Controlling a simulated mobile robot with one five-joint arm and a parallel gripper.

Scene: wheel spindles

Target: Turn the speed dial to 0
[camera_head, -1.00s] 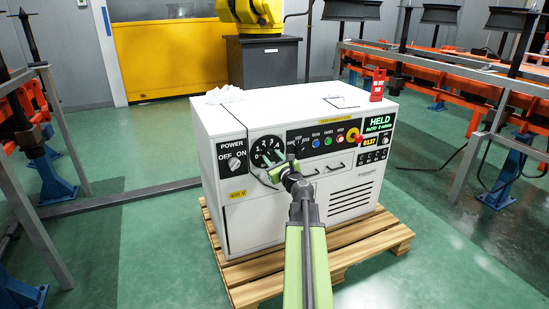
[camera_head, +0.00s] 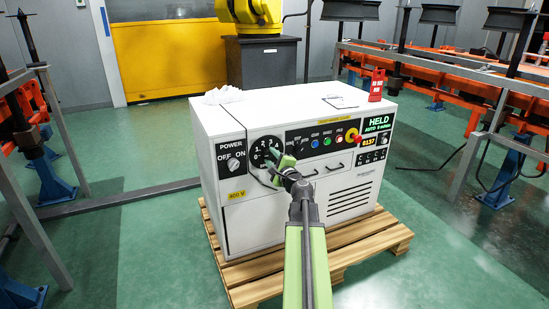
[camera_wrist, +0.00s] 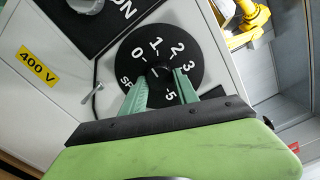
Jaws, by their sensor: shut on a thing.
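The speed dial (camera_head: 258,148) is a black disc with white numerals on the white cabinet's front. In the wrist view the dial (camera_wrist: 132,48) shows 0, 1, 2, 3 and 5 around a dark centre knob (camera_wrist: 158,73). My gripper (camera_head: 274,163) is at the dial, its green fingers on either side of the knob and shut on it. In the wrist view my gripper (camera_wrist: 162,88) hides the dial's lower part. A short light mark by the knob lies toward the 0, but the pointer is partly hidden.
The power switch (camera_head: 233,164) is just left of the dial. Coloured buttons and a red stop button (camera_head: 353,137) are to its right. The display (camera_head: 379,123) reads HELD, with a small AUTO line that seems to show 0. The cabinet stands on a wooden pallet (camera_head: 350,252).

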